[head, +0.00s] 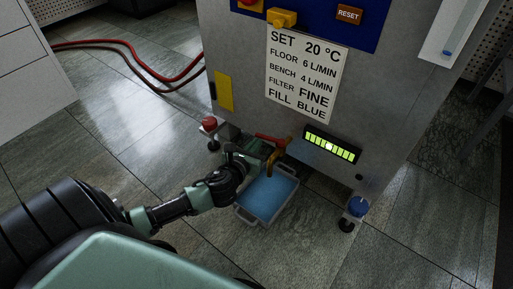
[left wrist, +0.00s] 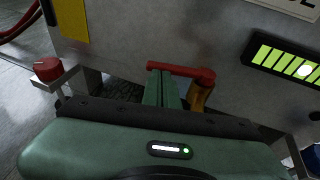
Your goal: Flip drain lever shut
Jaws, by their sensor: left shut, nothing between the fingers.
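The red drain lever (head: 270,139) sits low on the front of the grey machine, on top of a brass drain valve (head: 276,155). In the left wrist view the lever (left wrist: 182,70) points left from its pivot above the brass valve (left wrist: 201,96), roughly level and crosswise to it. My left gripper (head: 262,164) is shut and empty, just left of the valve and below the lever. In the left wrist view its closed fingertips (left wrist: 161,80) are right under the lever's free end; I cannot tell whether they touch. My right gripper is not in view.
A tray (head: 249,217) with blue liquid lies on the floor under the valve. A red knob (head: 209,123) on a bracket stands left, a blue knob (head: 358,206) right. A lit green gauge (head: 331,146) is right of the valve. Red hoses (head: 125,50) lie behind left.

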